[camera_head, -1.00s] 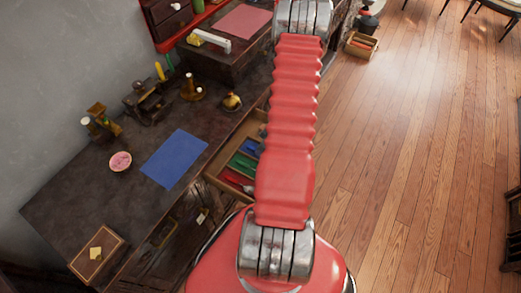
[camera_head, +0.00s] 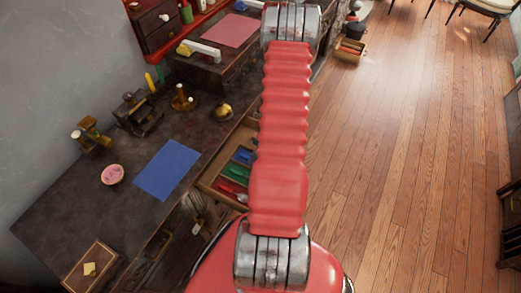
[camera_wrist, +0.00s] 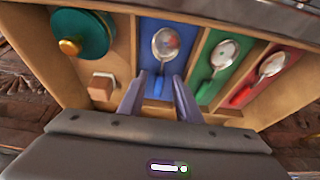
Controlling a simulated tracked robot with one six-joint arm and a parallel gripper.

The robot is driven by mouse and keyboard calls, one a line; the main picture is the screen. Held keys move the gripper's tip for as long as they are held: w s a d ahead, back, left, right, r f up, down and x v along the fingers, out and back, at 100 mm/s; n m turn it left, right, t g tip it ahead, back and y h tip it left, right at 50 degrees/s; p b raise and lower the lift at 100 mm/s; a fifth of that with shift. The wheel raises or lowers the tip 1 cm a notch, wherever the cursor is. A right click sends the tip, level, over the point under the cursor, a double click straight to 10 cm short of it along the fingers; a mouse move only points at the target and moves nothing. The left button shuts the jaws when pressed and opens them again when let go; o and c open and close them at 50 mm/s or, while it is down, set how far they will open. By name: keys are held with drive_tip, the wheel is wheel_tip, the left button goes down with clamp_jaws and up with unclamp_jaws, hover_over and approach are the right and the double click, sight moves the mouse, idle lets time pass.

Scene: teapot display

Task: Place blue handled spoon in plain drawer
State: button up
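The blue-handled spoon (camera_wrist: 165,45) lies in the blue-lined compartment of an open wooden drawer in the wrist view. Its round metal bowl points away from me and its handle runs toward my gripper. My gripper (camera_wrist: 157,88) is open, with one finger on each side of the handle end; I cannot tell whether they touch it. A plain wood section (camera_wrist: 122,62) of the drawer lies left of the blue compartment. My arm hides the gripper in the head view.
Green (camera_wrist: 228,35) and red (camera_wrist: 285,48) compartments to the right each hold a spoon. In the head view, the dark desk (camera_head: 75,205) carries a blue mat (camera_head: 167,168), a pink dish (camera_head: 112,174) and brass items. Open wooden floor (camera_head: 410,170) lies to the right.

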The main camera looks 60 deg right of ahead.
drive_tip(key=v, duration=1.1)
drive_tip(key=shift+r, duration=0.15)
idle(0.7)
drive_tip(key=w+a+r+h, duration=0.15)
drive_tip(key=w+r, duration=0.25)
drive_tip(key=r, duration=0.5)
drive_tip(key=w+a+r+m+h, duration=0.1)
drive_tip(key=w+r+h, duration=0.2)
drive_tip(key=w+r, duration=0.35)
drive_tip(key=w+a+r+h, duration=0.1)
drive_tip(key=w+r+h, duration=0.1)
drive_tip(key=r, duration=0.8)
drive_tip(key=s+a+r+m, duration=0.1)
drive_tip(key=a+r, duration=0.3)
drive_tip(key=a, duration=0.3)
drive_tip(key=s+a+r+m, duration=0.1)
drive_tip(key=a+r, duration=0.3)
drive_tip(key=a, duration=0.3)
drive_tip(key=s+a+r+n+y, duration=0.1)
drive_tip(key=s+a+y, duration=0.2)
drive_tip(key=a, duration=0.7)
drive_tip(key=s+a+r+n+t+y, duration=0.1)
drive_tip(key=s+a+r+y, duration=0.1)
drive_tip(key=s+a, duration=0.3)
drive_tip(key=a+y, duration=0.1)
drive_tip(key=a, duration=0.3)
drive_tip(key=shift+a, duration=0.4)
drive_tip(key=shift+r, duration=0.1)
